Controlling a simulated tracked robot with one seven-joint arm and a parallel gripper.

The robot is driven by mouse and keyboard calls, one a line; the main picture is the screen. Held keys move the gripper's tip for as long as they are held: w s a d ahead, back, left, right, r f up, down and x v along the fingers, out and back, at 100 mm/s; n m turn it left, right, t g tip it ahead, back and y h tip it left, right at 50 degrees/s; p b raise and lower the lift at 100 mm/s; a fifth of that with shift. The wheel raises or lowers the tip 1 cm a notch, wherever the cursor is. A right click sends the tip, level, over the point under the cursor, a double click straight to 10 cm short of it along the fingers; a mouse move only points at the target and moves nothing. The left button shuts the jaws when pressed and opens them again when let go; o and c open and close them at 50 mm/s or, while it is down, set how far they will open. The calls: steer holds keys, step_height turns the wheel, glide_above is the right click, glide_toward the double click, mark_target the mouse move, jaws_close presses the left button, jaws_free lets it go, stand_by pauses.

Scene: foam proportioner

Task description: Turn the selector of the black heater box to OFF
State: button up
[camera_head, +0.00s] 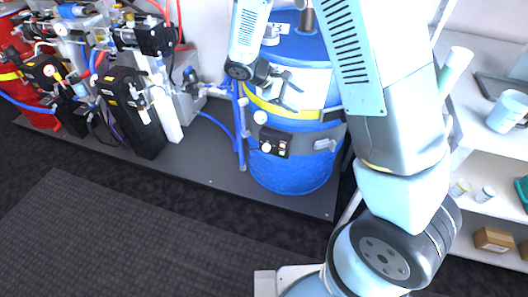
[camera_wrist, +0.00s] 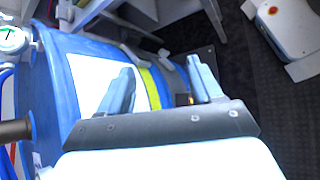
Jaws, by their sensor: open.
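The black heater box (camera_head: 272,141) sits on a grey band around the lower front of the blue drum (camera_head: 290,175). A pale round knob shows on its face, but its markings are too small to read. In the wrist view, a small dark piece with an orange spot (camera_wrist: 183,99) shows between the fingers; I cannot tell for sure that it is the box. My gripper (camera_head: 287,92) is open and empty, in front of the drum's upper part and above the box. Its two spread fingers also show in the wrist view (camera_wrist: 161,82).
A yellow strap (camera_head: 262,104) circles the drum above the box. Blue hoses (camera_head: 239,125) run along the drum's left side. The proportioner machinery (camera_head: 135,100) and a red drum stand at left. White shelves (camera_head: 490,150) stand at right. The dark floor in front is clear.

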steer(key=w+a+f+n+t+h, duration=0.1)
steer(key=a+f+n+t+h, duration=0.25)
steer(key=f, duration=0.55)
steer(key=w+a+f+n+t, duration=0.1)
steer(key=a+f+n+t, duration=0.2)
steer(key=a+f+n, duration=0.5)
steer(key=n+t+y, duration=0.5)
steer(key=n+t, duration=0.3)
steer(key=t, duration=0.1)
glide_toward(265, 149)
steer(key=shift+g, duration=0.25)
steer(key=x, duration=0.8)
steer(key=shift+w+d+r, duration=0.15)
steer(key=shift+w+r, duration=0.1)
steer(key=shift+w, duration=0.05)
steer(key=shift+c, duration=0.4)
steer(key=c, duration=1)
